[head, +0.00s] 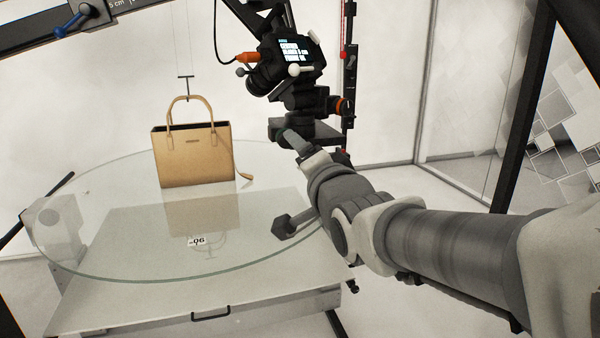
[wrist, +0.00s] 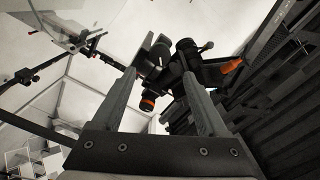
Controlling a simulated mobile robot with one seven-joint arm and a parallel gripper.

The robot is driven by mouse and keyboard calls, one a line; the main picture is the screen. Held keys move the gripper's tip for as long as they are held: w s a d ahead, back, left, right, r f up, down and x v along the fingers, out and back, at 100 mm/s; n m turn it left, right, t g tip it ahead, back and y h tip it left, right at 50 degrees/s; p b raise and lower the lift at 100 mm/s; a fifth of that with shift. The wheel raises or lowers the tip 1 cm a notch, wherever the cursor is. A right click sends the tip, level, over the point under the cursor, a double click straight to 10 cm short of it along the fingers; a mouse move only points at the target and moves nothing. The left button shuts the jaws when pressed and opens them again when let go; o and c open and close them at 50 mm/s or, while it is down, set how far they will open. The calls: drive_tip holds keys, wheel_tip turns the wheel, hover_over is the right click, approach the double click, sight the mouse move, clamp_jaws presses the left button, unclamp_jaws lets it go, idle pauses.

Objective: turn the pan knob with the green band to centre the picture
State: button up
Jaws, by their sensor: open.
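The camera (head: 283,65) hangs on a black geared head (head: 308,98) at upper centre in the head view, its lit screen text too small to read surely. A knob with a hint of green band (head: 279,135) shows low on the head, partly behind my gripper (head: 292,140). In the wrist view my gripper (wrist: 158,78) has its two grey fingers apart, with dark head parts beyond and between them. An orange-banded knob (wrist: 148,103) shows between the fingers there. I cannot make out the green band in the wrist view, or whether the fingers touch the knob.
A tan handbag (head: 195,155) stands on the round glass turntable (head: 100,235), left of my arm. An orange-banded knob (head: 344,106) sticks out right of the head, close to a black upright post (head: 349,70). An orange plug (head: 246,58) sits at the camera's left.

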drive_tip(key=v, duration=0.8)
drive_tip(key=shift+d, duration=0.1)
drive_tip(key=s+d+f+n+g+h+p, duration=0.2)
drive_tip(key=s+d+f+n+g, duration=0.2)
drive_tip(key=s+d+f+g, duration=0.1)
drive_tip(key=s+d+f+n+g+h+p, duration=0.3)
drive_tip(key=s+d+f+n+g, duration=0.2)
drive_tip(key=s, duration=0.5)
wheel_tip(320, 180, down, 2)
drive_tip(key=shift+s+d+g, duration=0.25)
drive_tip(key=shift+s+g, duration=0.05)
drive_tip(key=shift+g, duration=0.6)
